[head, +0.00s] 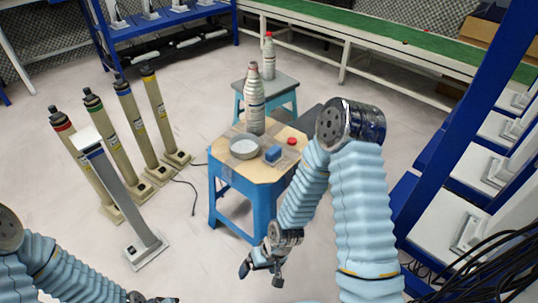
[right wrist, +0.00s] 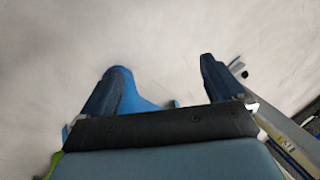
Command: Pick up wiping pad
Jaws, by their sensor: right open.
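The wiping pad looks to be the small blue block (head: 273,154) on the wooden top of a blue-legged stool (head: 225,147). It lies between a round grey dish (head: 245,147) and a small red cap (head: 292,141). My right gripper (head: 261,275) is open and empty, low in front of the stool and well below its top. In the right wrist view, its two dark fingers (right wrist: 163,80) are apart over bare floor, with a blue stool leg (right wrist: 143,97) beside the left finger. The pad is not in that view. A bit of my left gripper (head: 150,298) shows at the bottom edge.
A tall ringed bottle (head: 255,105) stands at the back of the stool top. A second stool (head: 283,84) with a red-capped bottle (head: 269,58) is behind. Several upright posts (head: 124,192) stand at left. A blue rack (head: 426,125) is at right. Floor in front is clear.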

